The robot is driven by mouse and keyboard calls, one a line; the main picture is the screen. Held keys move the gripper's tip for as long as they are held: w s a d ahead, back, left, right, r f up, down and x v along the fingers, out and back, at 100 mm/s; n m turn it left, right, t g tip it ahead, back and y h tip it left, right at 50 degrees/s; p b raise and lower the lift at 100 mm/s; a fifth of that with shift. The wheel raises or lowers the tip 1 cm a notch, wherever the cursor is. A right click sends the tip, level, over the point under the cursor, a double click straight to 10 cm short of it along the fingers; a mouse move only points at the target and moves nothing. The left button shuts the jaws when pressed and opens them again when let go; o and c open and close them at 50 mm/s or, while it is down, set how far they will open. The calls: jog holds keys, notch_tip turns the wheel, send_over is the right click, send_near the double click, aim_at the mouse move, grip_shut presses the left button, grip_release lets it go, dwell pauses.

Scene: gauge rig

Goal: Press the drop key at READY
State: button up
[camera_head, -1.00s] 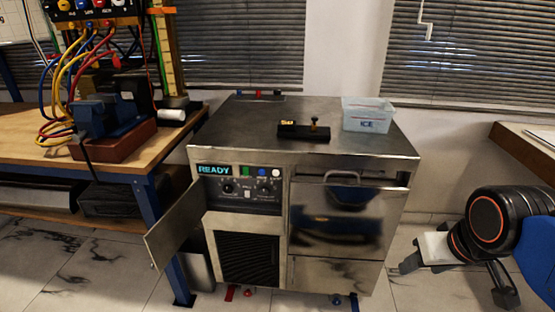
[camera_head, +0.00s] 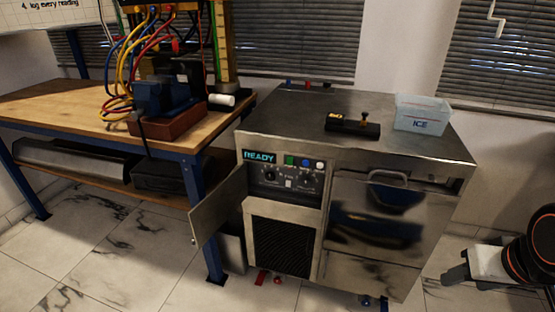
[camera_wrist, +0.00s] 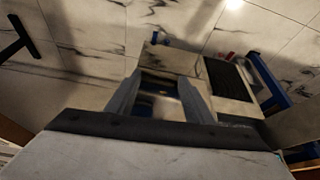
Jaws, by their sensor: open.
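The steel machine's display (camera_head: 259,156) is lit and reads READY. To its right sit a green button (camera_head: 290,160), a blue button (camera_head: 306,162) and a white button (camera_head: 320,164). Below is a dark panel with knobs (camera_head: 290,177); its hinged door (camera_head: 218,207) stands open to the left. I cannot read which control is the drop key. A black block with a small knobbed lever (camera_head: 352,124) lies on the machine's top. My gripper (camera_wrist: 160,80) shows only in the wrist view, open and empty, apart from the machine, whose dark grille (camera_wrist: 228,78) shows beyond it.
A clear ICE tub (camera_head: 422,115) stands on the machine's top, right of the block. A wooden bench (camera_head: 60,110) with a blue vise (camera_head: 163,97) and coloured cables adjoins on the left. A black-and-orange round object (camera_head: 530,245) stands at the right. Marble floor is free in front.

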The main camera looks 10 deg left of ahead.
grip_shut()
dwell(1.9)
